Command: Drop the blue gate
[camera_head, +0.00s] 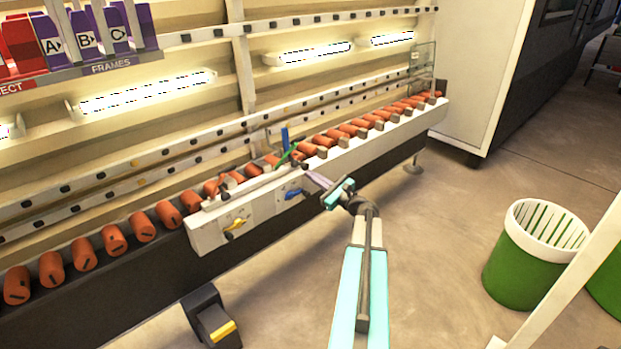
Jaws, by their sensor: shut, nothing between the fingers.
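The blue gate (285,138) is a small upright blue piece standing at the middle of the roller conveyor, at its far side. A tilted green piece (287,155) is just in front of it. A blue knob (292,193) is on the front of the white control panel (208,236), below the gate. My gripper (308,174) is shut and empty, at the panel's right end, near the blue knob and lower right of the gate. I cannot tell whether it touches the panel or the knob.
Orange rollers (115,238) line the conveyor on both sides of the panel. A yellow knob (235,229) is on the panel's left part. A green and white bin (530,262) stands right. Floor between is clear.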

